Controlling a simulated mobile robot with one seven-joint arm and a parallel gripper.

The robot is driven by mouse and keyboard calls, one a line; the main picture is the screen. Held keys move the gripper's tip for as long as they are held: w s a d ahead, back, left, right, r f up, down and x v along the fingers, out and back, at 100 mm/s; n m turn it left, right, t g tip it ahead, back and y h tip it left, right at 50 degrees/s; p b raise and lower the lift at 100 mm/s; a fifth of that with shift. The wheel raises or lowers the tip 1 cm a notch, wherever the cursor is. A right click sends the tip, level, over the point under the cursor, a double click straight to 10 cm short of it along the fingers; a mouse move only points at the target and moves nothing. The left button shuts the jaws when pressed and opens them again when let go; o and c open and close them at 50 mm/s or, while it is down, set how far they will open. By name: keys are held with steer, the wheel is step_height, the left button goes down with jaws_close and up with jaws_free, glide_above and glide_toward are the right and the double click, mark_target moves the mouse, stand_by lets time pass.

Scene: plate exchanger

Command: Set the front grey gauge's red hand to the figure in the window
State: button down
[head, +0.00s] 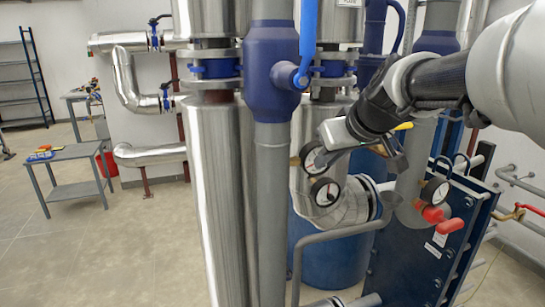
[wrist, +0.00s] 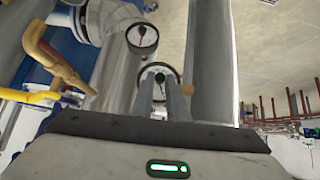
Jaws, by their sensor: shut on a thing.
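Two round white-faced gauges with dark rims sit one above the other beside the grey pipe in the head view: an upper gauge (head: 314,157) and a lower, nearer front gauge (head: 325,192). In the wrist view one gauge (wrist: 142,38) is clear of my fingers, its hand visible. The other gauge (wrist: 158,72) is at my fingertips and partly hidden by them. My gripper (wrist: 161,88) is shut at the middle of this dial, on its hand as far as I can tell. The window and its figure are too small to read.
Another gauge (head: 436,190) stands at the right by red handles (head: 450,226) and the blue plate exchanger (head: 405,255). A grey pipe (head: 272,200) and steel pipes stand left of the gauges. A small table (head: 65,155) is far left; open floor lies before it.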

steer(key=shift+d, duration=0.1)
steer(key=shift+w+d+f+m+g+y+b, duration=0.15)
steer(key=shift+d+f+m+y+b, duration=0.2)
steer(key=shift+m+y+b, duration=1.3)
steer(key=shift+w+d+f+m+g+y+b, duration=0.1)
steer(key=shift+d+f+m+g+y+b, duration=0.45)
steer(key=shift+y, duration=1.95)
steer(key=shift+w+d+f+m+t+y+b, duration=0.1)
steer(key=shift+w+d+m+t+y+b, duration=0.1)
steer(key=shift+m+y+b, duration=1.35)
steer(key=shift+m+y+p, duration=0.25)
steer(key=shift+y+p, duration=0.1)
steer(key=shift+y, duration=0.25)
steer(key=shift+s, duration=0.1)
steer(key=c, duration=1.7)
jaws_free()
steer(key=shift+d, duration=0.1)
